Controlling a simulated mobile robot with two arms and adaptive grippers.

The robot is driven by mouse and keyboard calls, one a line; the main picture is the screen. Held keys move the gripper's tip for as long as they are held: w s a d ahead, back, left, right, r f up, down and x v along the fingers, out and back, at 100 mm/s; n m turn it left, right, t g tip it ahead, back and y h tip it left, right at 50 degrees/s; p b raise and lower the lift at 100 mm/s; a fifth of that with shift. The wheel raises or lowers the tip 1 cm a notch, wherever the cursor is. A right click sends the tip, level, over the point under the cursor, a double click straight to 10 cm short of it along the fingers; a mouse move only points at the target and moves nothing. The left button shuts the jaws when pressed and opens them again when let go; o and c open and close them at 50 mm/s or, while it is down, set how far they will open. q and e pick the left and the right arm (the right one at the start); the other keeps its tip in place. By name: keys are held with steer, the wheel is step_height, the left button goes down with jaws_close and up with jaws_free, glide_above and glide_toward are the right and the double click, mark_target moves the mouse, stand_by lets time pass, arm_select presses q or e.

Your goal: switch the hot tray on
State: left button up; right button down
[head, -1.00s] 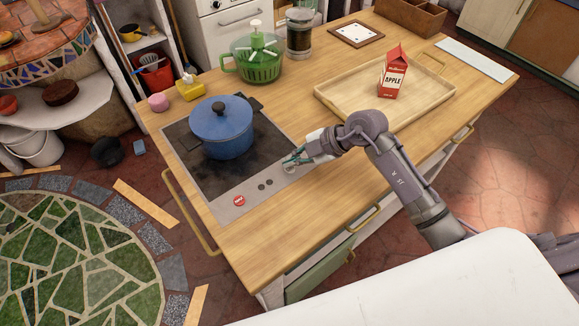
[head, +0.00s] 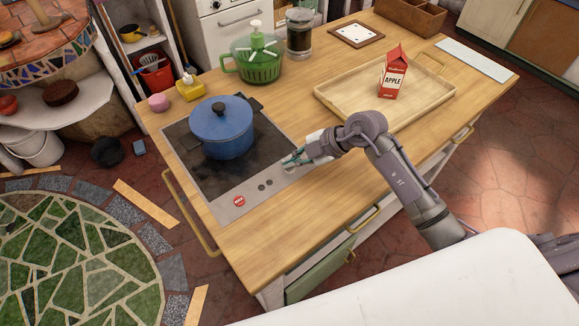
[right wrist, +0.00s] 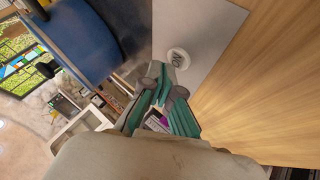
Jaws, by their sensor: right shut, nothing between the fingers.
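The hot tray (head: 208,181) is a dark glass plate with a grey control strip (head: 225,214), set on the wooden counter. A blue lidded pot (head: 226,138) stands on it. The strip carries a red button (head: 239,201) and small dark knobs (head: 265,184). My right gripper (head: 286,162) is shut and empty at the right end of the strip. In the right wrist view its fingertips (right wrist: 163,84) are just short of a round pale dial (right wrist: 178,58) on the strip; I cannot tell whether they touch it. My left gripper is out of view.
A wooden tray (head: 335,105) with a red apple carton (head: 393,73) stands right of the hot tray. A green salad spinner (head: 257,65), a yellow dispenser (head: 190,90) and a glass jar (head: 299,35) stand behind. The counter's front part (head: 300,220) is bare.

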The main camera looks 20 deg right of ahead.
mark_target(292, 169)
steer(key=shift+f, duration=0.35)
steer(key=shift+f, duration=0.15)
stand_by(0.3)
steer(key=shift+r+p, duration=0.65)
steer(key=shift+p, duration=0.3)
step_height(292, 169, up, 6)
steer(key=p, duration=0.7)
